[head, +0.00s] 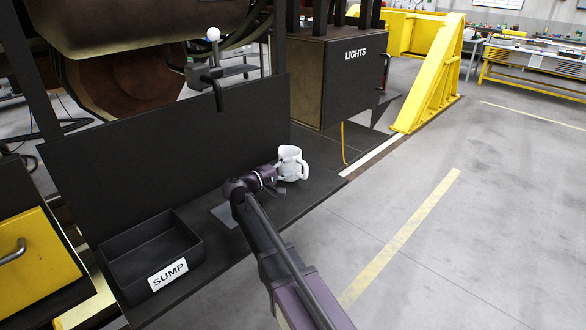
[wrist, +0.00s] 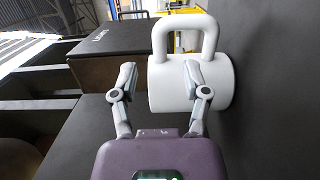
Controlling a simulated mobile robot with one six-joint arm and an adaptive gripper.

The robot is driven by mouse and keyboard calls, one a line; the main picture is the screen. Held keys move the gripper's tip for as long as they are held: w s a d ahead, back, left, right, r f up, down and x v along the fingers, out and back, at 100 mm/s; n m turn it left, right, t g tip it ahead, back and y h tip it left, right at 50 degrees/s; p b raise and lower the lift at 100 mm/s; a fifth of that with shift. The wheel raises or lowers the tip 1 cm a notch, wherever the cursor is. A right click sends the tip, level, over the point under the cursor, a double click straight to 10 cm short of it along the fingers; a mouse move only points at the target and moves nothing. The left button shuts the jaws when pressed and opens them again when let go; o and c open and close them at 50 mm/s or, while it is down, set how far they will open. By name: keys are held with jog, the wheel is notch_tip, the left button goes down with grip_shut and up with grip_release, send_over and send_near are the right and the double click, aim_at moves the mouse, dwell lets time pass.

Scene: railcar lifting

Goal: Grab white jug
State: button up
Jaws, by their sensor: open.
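The white jug (head: 291,163) stands on the dark shelf in the head view, at the end of my arm. In the wrist view the jug (wrist: 218,82) lies sideways in the picture, straight ahead of my gripper, with its handle (wrist: 186,32) toward the top. My gripper (wrist: 160,78) is open, its two fingers spread. The right finger overlaps the jug's body in the picture, and the left finger is by the jug's left edge. I cannot tell whether either finger touches it. In the head view my gripper (head: 278,178) is beside the jug, its fingers partly hidden.
A black bin (head: 190,236) labelled SUMP sits on the shelf (head: 310,190) to the left. A dark upright panel (head: 160,145) rises behind the shelf. A box labelled LIGHTS (head: 350,80) stands beyond the jug. Open floor (head: 450,230) lies to the right.

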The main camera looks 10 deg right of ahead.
aim_at(298, 162)
jog(key=shift+w+x, duration=0.25)
jog(key=shift+x, duration=2.35)
jog(key=shift+a, duration=0.15)
grip_shut()
